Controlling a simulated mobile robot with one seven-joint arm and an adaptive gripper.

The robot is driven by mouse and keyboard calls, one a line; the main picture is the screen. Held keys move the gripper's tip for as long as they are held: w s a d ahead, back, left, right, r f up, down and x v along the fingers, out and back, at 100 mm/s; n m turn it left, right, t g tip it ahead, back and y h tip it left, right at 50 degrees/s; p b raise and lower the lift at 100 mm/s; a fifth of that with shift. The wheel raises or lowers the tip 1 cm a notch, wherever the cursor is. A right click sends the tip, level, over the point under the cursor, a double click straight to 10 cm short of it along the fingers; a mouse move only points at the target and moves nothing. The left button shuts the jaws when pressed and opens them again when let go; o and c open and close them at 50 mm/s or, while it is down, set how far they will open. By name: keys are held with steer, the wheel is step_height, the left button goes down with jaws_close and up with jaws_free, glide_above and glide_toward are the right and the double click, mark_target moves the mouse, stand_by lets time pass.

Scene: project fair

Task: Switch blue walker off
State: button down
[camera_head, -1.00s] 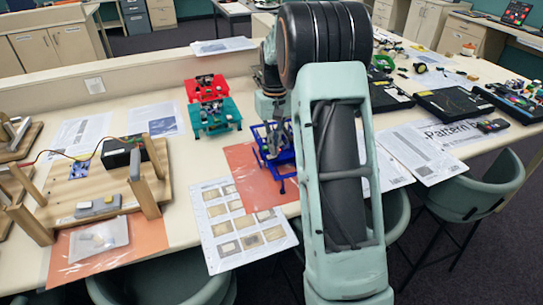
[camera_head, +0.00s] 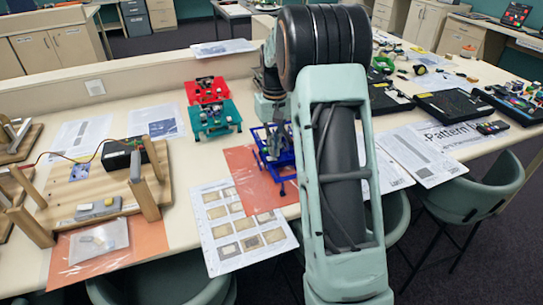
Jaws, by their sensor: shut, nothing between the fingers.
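The blue walker (camera_head: 263,138), a small blue frame on thin legs, stands on the orange sheet on the table, left of my arm. Its right part is hidden behind my arm. My gripper (camera_head: 278,140) is shut and empty at the walker, over its upper part. I cannot tell whether it touches the walker. The walker's switch is too small to make out.
A green walker (camera_head: 216,122) and a red walker (camera_head: 207,90) stand behind and to the left. A wooden rig (camera_head: 95,190) with a black box fills the left. A printed sheet (camera_head: 225,257) lies in front; black cases (camera_head: 455,104) stand at right.

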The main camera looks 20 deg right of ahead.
steer(key=shift+r+p, duration=2.05)
steer(key=shift+r, duration=1)
